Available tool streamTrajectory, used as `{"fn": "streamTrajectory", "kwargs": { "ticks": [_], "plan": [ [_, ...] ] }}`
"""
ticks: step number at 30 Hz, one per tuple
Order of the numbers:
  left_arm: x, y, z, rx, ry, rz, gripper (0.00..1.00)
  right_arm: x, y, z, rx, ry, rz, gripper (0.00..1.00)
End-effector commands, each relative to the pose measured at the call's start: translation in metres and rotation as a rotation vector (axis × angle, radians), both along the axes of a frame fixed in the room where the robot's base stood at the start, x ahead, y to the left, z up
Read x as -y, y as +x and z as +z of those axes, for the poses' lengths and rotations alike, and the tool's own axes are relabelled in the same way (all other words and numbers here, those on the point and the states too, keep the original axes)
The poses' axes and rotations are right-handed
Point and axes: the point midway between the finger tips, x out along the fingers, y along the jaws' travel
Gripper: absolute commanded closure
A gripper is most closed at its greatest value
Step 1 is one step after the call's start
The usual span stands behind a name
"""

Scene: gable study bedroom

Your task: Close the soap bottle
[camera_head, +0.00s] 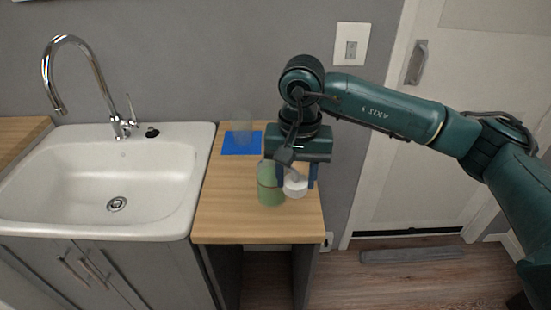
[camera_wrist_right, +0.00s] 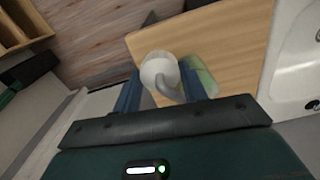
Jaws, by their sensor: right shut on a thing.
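The soap bottle (camera_head: 269,190), translucent with green liquid, stands upright on the wooden counter. It also shows in the right wrist view (camera_wrist_right: 203,76), behind one finger. A white pump top (camera_head: 295,188) with a grey nozzle is beside the bottle, on its right in the head view. My right gripper (camera_head: 298,180) points down and is shut on this white pump top, which sits between the fingers in the right wrist view (camera_wrist_right: 157,69). The bottle's mouth is partly hidden by the gripper. I cannot tell whether the pump top touches the counter. My left gripper is not in view.
A clear cup (camera_head: 241,121) stands on a blue mat (camera_head: 240,149) at the counter's back. A white sink (camera_head: 100,180) with a tall faucet (camera_head: 90,70) is to the left. The wooden counter (camera_head: 235,215) is bare front left. A door (camera_head: 420,150) is at the right.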

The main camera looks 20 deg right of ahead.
Motion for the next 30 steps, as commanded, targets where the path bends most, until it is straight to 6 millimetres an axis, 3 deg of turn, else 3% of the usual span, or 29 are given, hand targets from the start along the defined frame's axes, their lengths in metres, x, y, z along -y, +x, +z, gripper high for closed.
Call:
{"fn": "streamTrajectory", "kwargs": {
  "ticks": [3,9,18,26,30],
  "plan": [
    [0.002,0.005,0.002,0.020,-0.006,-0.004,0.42,0.015,-0.026,-0.030,-0.006,-0.002,0.165,0.82],
    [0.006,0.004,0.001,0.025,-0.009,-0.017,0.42,0.026,-0.055,-0.054,-0.009,0.002,0.357,0.82],
    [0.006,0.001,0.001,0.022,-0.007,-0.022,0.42,0.027,-0.058,-0.055,-0.008,0.003,0.381,0.82],
    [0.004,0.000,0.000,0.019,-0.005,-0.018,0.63,0.027,-0.058,-0.055,-0.008,0.003,0.379,0.82],
    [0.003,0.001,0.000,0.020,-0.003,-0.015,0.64,0.027,-0.058,-0.055,-0.008,0.003,0.379,0.82]
  ]
}}
